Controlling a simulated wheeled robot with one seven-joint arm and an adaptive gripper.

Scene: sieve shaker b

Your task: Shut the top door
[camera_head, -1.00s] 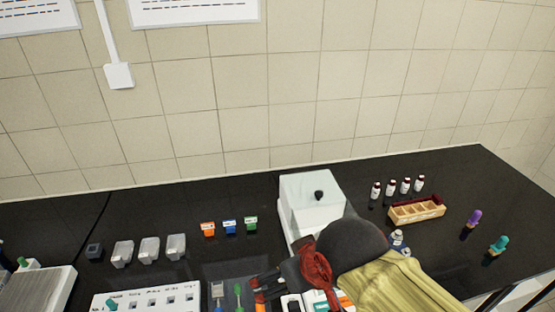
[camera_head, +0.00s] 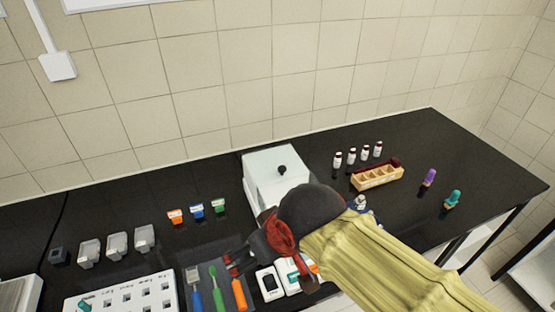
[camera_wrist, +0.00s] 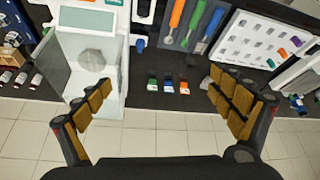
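A white box-shaped instrument (camera_head: 272,163) with a black knob (camera_head: 282,169) on its top stands on the black bench, partly hidden by my arm. In the wrist view, a white instrument with clear walls (camera_wrist: 103,92) and a round grey pan (camera_wrist: 92,57) shows at the left; it looks like the same one. A clear panel (camera_wrist: 52,62) stands at its left side. I cannot tell for certain how far the top door is open. My gripper (camera_wrist: 160,88) is open and empty, apart from the instrument. In the head view my gripper (camera_head: 233,262) is left of and nearer than it.
Several small bottles (camera_head: 351,157) and a wooden rack (camera_head: 377,178) stand right of the instrument. Bench is bare behind the boxes.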

